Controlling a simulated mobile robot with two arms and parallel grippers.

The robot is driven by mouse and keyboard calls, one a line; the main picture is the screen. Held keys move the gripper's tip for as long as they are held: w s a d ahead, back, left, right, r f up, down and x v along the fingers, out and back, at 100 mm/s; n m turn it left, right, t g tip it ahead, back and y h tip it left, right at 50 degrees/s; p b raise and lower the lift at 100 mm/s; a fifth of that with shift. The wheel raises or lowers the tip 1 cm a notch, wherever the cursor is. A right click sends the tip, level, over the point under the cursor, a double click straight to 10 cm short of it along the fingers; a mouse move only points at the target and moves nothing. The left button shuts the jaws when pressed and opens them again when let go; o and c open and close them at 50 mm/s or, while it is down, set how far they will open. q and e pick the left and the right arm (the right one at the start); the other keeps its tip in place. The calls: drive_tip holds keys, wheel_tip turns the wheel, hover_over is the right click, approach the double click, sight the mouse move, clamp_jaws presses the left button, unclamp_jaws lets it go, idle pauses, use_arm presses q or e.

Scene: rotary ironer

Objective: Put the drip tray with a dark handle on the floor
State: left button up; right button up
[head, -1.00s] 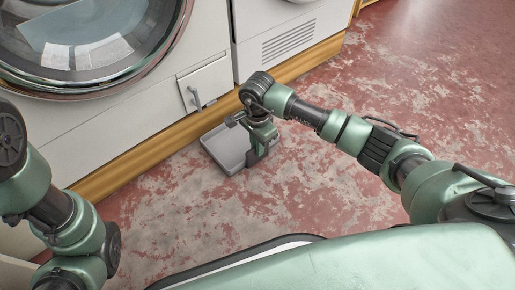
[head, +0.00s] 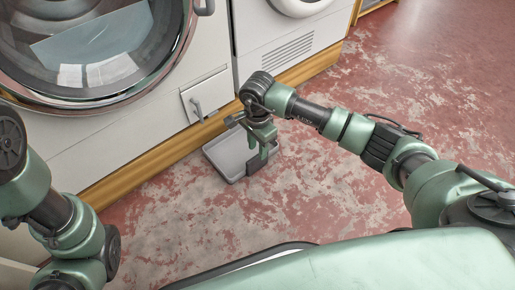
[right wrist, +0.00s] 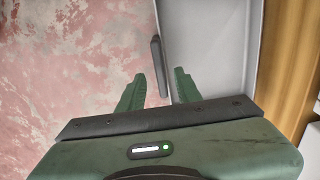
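The drip tray (head: 224,161) is a shallow grey tray lying in front of the machine's wooden plinth, seemingly flat on the floor. Its dark handle (right wrist: 156,62) shows in the right wrist view, beside the tray's edge (right wrist: 184,28). My right gripper (head: 262,160) is over the tray's right side. In the right wrist view its two green fingers (right wrist: 158,88) are apart, with the handle in the gap between them in the picture. I cannot tell whether the fingers reach down around it. My left arm shows at the left, but its gripper is out of view.
A large machine with a round glass door (head: 95,45) stands at the upper left, with a small latched flap (head: 208,95) below. A second white machine (head: 290,45) adjoins it. The wooden plinth (head: 150,160) borders the tray. The red worn floor (head: 330,205) is clear.

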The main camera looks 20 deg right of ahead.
wheel_tip(320, 180, up, 8)
drive_tip(key=p, duration=0.4)
drive_tip(key=shift+f, duration=0.15)
drive_tip(key=shift+c, duration=0.2)
idle(0.7)
